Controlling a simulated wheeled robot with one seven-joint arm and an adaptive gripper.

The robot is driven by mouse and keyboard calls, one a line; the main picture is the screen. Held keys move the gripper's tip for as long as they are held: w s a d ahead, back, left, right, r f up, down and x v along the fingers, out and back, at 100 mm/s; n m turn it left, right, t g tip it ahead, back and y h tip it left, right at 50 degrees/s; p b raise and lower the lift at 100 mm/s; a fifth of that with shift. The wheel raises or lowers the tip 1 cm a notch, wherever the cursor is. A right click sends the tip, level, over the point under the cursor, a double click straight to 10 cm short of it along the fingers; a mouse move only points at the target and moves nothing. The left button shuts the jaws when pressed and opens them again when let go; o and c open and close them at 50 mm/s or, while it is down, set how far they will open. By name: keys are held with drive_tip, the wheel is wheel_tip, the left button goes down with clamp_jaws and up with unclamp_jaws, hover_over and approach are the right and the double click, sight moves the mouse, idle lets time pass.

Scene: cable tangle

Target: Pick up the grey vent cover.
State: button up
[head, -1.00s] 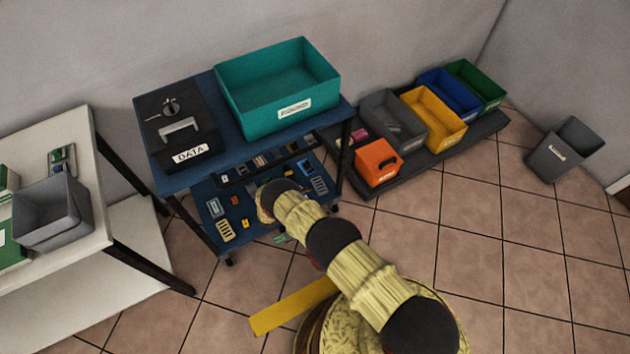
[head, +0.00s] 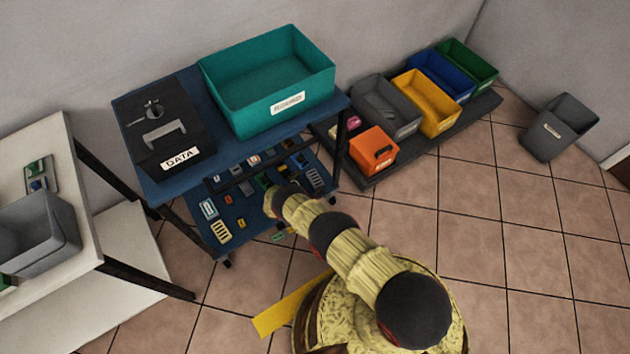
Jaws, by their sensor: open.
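A grey slotted piece that looks like the grey vent cover (head: 315,179) lies on the lower blue shelf (head: 248,207) of the cart, near its right end. A paler, cream slotted piece (head: 221,232) lies at the front left of the same shelf. My arm reaches toward the shelf, and its far end stands in front of the shelf's middle, left of the grey piece. My gripper itself is hidden behind the end of my arm. I cannot tell its distance from the grey piece.
Several small parts lie around on the lower shelf, under the cart's top (head: 185,185). The top holds a teal bin (head: 285,110) and a black DATA box (head: 170,165). Coloured bins stand on a dark platform (head: 440,150) at right. A white table (head: 85,225) is at left.

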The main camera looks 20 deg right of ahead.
drive_tip(key=shift+x, duration=0.85)
drive_tip(key=shift+c, duration=0.5)
drive_tip(key=shift+s, duration=0.1)
drive_tip(key=c, duration=0.9)
